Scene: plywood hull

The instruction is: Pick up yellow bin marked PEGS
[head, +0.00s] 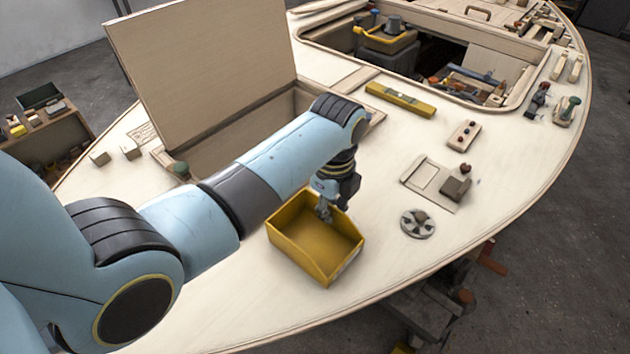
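A yellow open-topped bin (316,268) is on the pale plywood deck in the lower middle of the head view. It looks empty, and I cannot read any PEGS marking from here. My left arm reaches in from the left above it. My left gripper (324,211) points down at the bin's far rim, with its fingertips overlapping the far wall. The fingers are small and dark here, so I cannot tell whether they grip the wall or are only beside it. My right gripper is not in view.
A raised hatch lid (205,70) stands behind my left arm. A yellow level (400,99) lies beyond the bin. A round grey part (418,223) and a plate with a dark block (433,184) lie right of it. The deck's edge curves close below the bin.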

